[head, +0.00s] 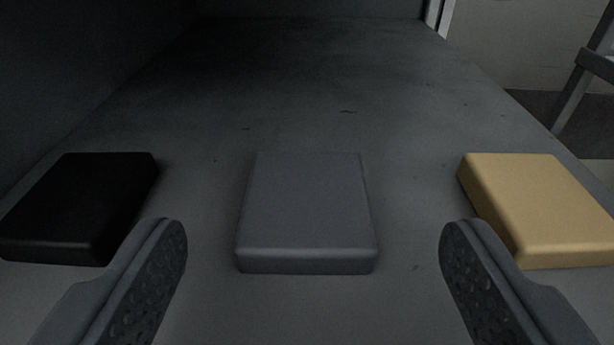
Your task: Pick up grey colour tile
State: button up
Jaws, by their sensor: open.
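The grey tile (307,203) lies flat on the grey surface in the middle of the head view. It is a thick, rounded-edge block and is fully visible. My gripper (312,245) is open and empty, with one finger at the lower left and one at the lower right. The grey tile shows in the gap between the two fingers, with clear room on both sides. Neither finger appears to touch it.
A black tile (85,200) lies to the left, partly behind my left finger. A yellow tile (545,205) lies to the right, close to my right finger in the picture. The surface (300,90) behind the tiles is bare. A dark wall (80,70) stands at the left.

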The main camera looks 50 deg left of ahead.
aim_at(306, 211)
jog(key=shift+w+a+f+b, duration=0.4)
jog(key=shift+a, duration=0.25)
jog(key=shift+w+a+f+b, duration=0.35)
jog(key=shift+w+a+f, duration=0.05)
jog(key=shift+a, duration=0.2)
jog(key=shift+w+a, duration=0.45)
jog(key=shift+a, duration=0.1)
jog(key=c, duration=1.1)
